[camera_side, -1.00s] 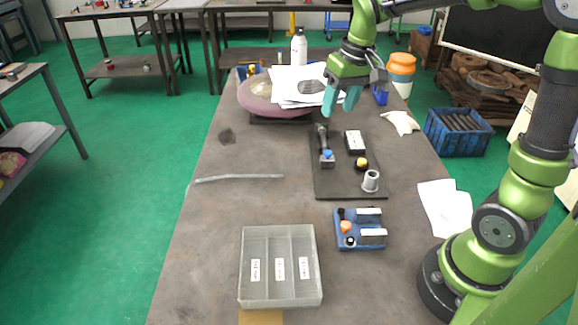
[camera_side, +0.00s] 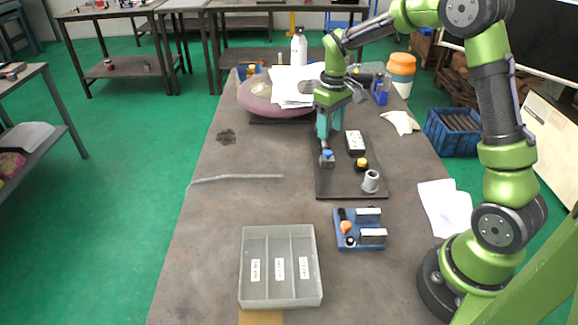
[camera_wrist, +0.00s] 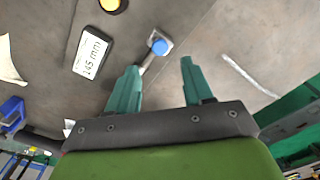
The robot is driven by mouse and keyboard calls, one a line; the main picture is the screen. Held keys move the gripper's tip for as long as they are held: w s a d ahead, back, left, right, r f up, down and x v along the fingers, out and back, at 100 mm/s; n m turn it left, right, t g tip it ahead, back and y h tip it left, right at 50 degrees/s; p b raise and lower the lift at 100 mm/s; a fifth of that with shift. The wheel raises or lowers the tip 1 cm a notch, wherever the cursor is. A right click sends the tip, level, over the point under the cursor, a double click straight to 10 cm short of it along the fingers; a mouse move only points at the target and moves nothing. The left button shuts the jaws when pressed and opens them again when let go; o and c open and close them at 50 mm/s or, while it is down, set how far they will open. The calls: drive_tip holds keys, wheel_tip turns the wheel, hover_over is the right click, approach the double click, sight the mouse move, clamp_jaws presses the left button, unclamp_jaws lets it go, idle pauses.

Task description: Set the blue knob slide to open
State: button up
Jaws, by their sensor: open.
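The blue knob (camera_side: 327,154) sits on the near end of a grey slide on the dark fixture plate (camera_side: 345,187). In the wrist view the blue knob (camera_wrist: 160,47) is just beyond my fingertips, between their lines. The slide's grey bar runs from the knob back toward my left-hand finger, and its far part is hidden. My gripper (camera_side: 326,135), with teal fingers, points down over the far part of the slide. In the wrist view my gripper (camera_wrist: 158,68) is open, with no knob between the fingers. I cannot tell whether a finger touches the bar.
A white block (camera_side: 355,143) marked "145 mm", a yellow knob (camera_side: 362,163) and a grey cylinder (camera_side: 371,181) stand right of the slide. A blue fixture (camera_side: 360,238) and a clear tray (camera_side: 281,230) are nearer. A pale rod (camera_side: 238,178) lies left.

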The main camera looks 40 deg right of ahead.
sight(328, 152)
wheel_tip(328, 152, down, 7)
drive_tip(key=shift+r, duration=0.1)
idle(0.3)
clamp_jaws()
